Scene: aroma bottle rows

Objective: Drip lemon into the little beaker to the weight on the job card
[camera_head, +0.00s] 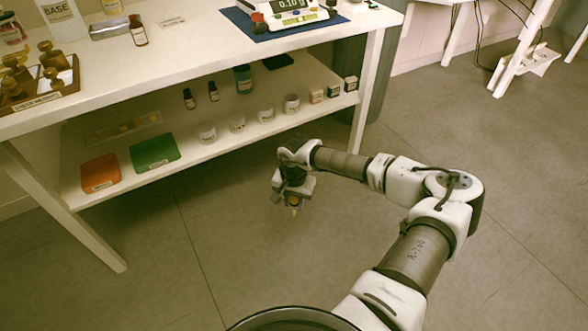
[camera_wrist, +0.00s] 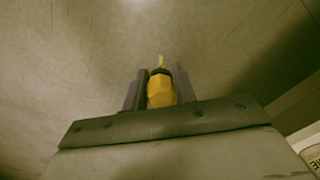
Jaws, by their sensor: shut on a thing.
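My gripper (camera_head: 293,203) hangs over the open floor in front of the bench, to the right of the lower shelf. It is shut on a small yellow-orange piece, which looks like a dropper bulb (camera_wrist: 160,91), with a thin yellow tip beyond it in the wrist view. A yellow tip also shows below the gripper in the head view. The scale (camera_head: 290,14) stands on a blue mat on the bench top and its display reads about 0.10 g. Its top is cut off by the picture edge. I cannot make out the little beaker, the lemon bottle or the job card.
The white bench (camera_head: 200,50) holds a brown bottle (camera_head: 138,32), a large BASE bottle (camera_head: 62,20) and a check-weights box (camera_head: 42,92). The lower shelf carries a red box (camera_head: 100,173), a green box (camera_head: 155,152), several white cups and small dark bottles. The floor around my arm is clear.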

